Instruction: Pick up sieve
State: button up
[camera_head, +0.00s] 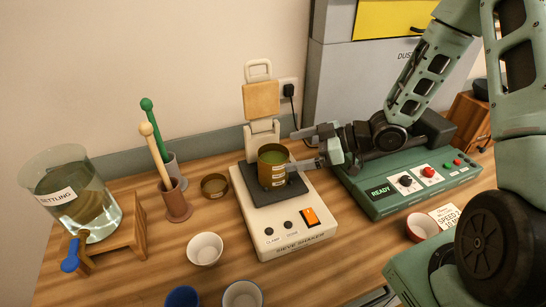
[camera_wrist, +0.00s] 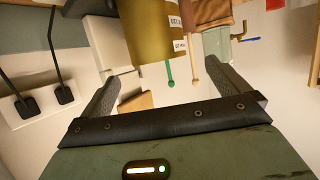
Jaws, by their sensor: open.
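The sieve is a brass cylinder (camera_head: 272,172) with pale labels and green contents at its top. It stands upright on the dark plate of the white sieve shaker (camera_head: 285,212). My gripper (camera_head: 296,150) comes in from the right at the sieve's height, its two fingers apart and pointing toward the sieve. In the wrist view the labelled brass sieve (camera_wrist: 153,32) lies ahead, within the gap of my open gripper (camera_wrist: 165,78). Nothing is between the fingers' pads near the palm. Whether a finger touches the sieve I cannot tell.
A clamp with a tan pad (camera_head: 261,99) rises behind the sieve. A green machine (camera_head: 400,190) marked READY stands to the right, under my arm. A small brass ring (camera_head: 214,186), a white bowl (camera_head: 205,249), handled tools (camera_head: 176,203) and a water tank (camera_head: 88,215) stand left.

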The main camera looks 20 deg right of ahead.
aim_at(275, 160)
jog(key=shift+f+p+x, duration=0.2)
jog(key=shift+p+x, duration=1.1)
jog(key=shift+x, duration=2.05)
jog(key=shift+d, duration=0.15)
